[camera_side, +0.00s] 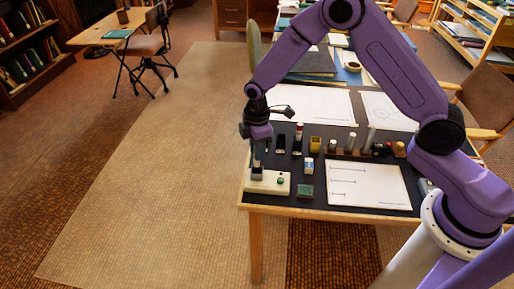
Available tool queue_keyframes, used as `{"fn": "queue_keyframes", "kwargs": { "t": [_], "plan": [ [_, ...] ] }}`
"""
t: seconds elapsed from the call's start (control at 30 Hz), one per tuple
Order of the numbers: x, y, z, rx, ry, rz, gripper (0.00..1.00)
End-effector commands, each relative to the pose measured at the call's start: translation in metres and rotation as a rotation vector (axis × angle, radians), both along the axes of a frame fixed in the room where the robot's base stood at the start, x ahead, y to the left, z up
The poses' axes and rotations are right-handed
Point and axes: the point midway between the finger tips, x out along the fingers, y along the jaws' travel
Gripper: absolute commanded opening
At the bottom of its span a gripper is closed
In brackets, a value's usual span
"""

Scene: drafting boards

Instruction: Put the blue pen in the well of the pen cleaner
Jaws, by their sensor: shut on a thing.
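The pen cleaner (268,187) is a low cream-white box at the near left corner of the table. A dark well (257,172) stands up on its left part, and a small dark green spot shows on its right part. My gripper (258,148) points down right above the well, shut on the blue pen (258,158). The pen looks upright, a short blue-grey piece below the fingers. Its lower end meets the well in the picture; I cannot tell whether it is inside or just above. The fingers are small and dark here, and hide the pen's upper part.
A green block (305,191), a small white-and-blue bottle (308,165) and a yellow-green cup (315,144) stand right of the cleaner. Several bottles and dark holders stand behind. A white drawing sheet (367,185) lies to the right. The table's left edge is close to the cleaner.

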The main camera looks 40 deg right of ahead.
Motion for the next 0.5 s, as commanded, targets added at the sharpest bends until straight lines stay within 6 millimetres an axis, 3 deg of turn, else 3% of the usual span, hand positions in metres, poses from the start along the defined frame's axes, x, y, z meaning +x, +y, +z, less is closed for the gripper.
{"fn": "queue_keyframes", "kwargs": {
  "t": [0.5],
  "plan": [
    [0.0001,0.0003,-0.0099,0.000,0.000,0.000,0.00]
  ]
}}
